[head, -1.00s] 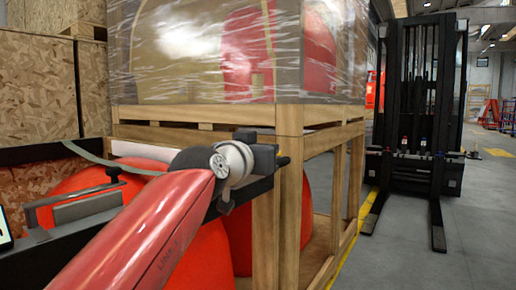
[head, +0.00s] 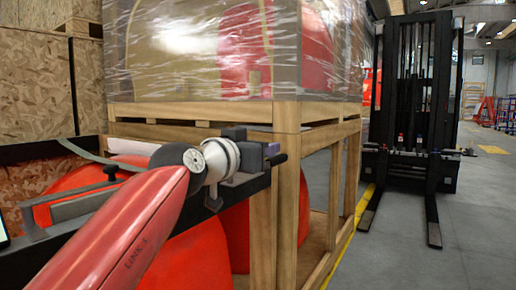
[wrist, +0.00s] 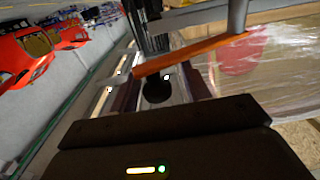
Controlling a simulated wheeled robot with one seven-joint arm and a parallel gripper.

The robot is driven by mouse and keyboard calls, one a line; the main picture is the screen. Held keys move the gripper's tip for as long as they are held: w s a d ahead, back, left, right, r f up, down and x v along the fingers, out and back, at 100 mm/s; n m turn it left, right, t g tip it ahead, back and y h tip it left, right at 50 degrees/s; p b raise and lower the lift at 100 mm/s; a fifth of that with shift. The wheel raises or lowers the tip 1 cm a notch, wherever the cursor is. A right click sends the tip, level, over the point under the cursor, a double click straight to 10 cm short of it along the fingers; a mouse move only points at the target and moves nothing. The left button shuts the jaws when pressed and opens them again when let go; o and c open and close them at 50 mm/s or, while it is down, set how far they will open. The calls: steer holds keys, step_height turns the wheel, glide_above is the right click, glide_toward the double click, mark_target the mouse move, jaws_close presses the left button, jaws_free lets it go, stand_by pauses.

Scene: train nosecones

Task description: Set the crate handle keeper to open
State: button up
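In the head view my gripper (head: 277,155) is at the right end of my arm, in front of the wooden crate's corner post (head: 287,130). In the wrist view its two dark fingers (wrist: 160,92) stand apart. A black round knob (wrist: 157,90) shows between them; contact with either finger cannot be made out. An orange bar (wrist: 190,55) crosses just beyond the knob.
The wrapped crate (head: 200,108) stands on a wooden frame, with red nosecones (head: 195,250) below. A black forklift (head: 412,100) stands at the right. Grey floor (head: 470,230) there is clear. Chipboard panels (head: 35,85) stand at the left.

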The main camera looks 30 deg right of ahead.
steer(key=v, duration=0.7)
steer(key=shift+s+a+b, duration=0.2)
steer(key=shift+a+b, duration=0.1)
steer(key=shift+a, duration=0.05)
